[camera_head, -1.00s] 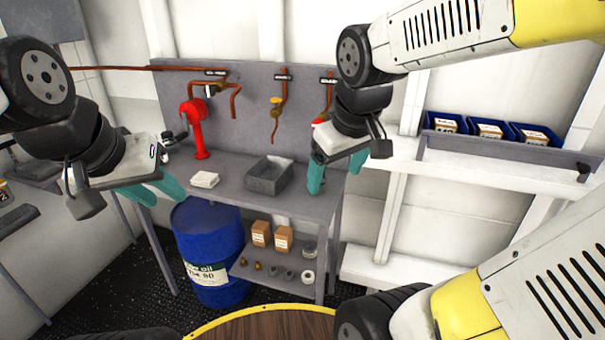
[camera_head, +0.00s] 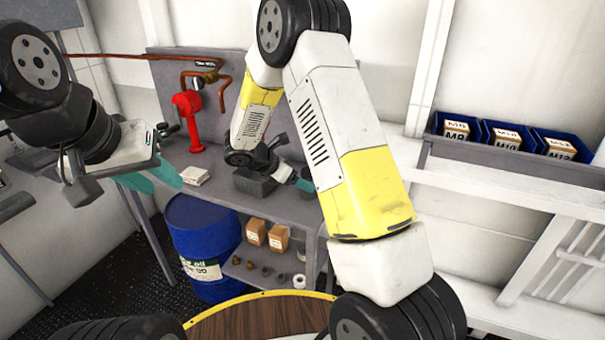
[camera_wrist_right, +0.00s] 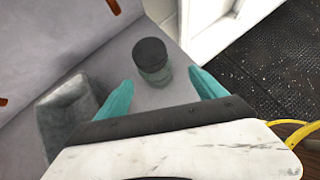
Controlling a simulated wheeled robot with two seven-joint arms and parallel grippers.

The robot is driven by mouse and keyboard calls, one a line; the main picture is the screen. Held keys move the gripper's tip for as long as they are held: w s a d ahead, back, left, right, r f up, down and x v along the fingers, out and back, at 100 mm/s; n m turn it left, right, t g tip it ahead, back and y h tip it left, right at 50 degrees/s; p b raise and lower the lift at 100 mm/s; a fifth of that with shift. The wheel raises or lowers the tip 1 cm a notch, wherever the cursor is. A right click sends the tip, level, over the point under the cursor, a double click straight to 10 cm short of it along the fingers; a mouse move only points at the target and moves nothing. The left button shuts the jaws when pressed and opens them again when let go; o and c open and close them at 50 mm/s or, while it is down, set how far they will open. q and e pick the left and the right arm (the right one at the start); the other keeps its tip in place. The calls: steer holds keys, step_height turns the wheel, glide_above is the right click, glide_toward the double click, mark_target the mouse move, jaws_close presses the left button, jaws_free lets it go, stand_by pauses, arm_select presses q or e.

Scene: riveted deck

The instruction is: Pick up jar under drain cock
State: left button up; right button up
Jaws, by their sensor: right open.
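The jar (camera_wrist_right: 152,62), a small glass-like jar with a dark lid, stands upright on the grey bench in the right wrist view. My right gripper (camera_wrist_right: 161,80) is open, its teal fingers either side of the line to the jar, with the jar beyond the fingertips and apparently not held. In the head view my right arm hides the jar; a teal finger (camera_head: 303,184) shows beside the arm. A copper pipe with a cock (camera_head: 203,80) is on the panel; the other cocks are hidden. My left gripper (camera_head: 158,177) hangs left of the bench, apparently empty.
The bench edge and dark deck (camera_wrist_right: 275,80) lie to the right. A red pump-like fitting (camera_head: 189,118) and white pads (camera_head: 194,176) are on the bench. A blue drum (camera_head: 203,245) stands below.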

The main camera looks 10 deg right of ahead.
steer(key=shift+x, duration=1.1)
steer(key=x, duration=0.5)
steer(key=shift+w+d, duration=0.1)
steer(key=shift+w, duration=0.35)
steer(key=shift+r, duration=0.1)
steer(key=c, duration=1.6)
steer(key=shift+r, duration=0.1)
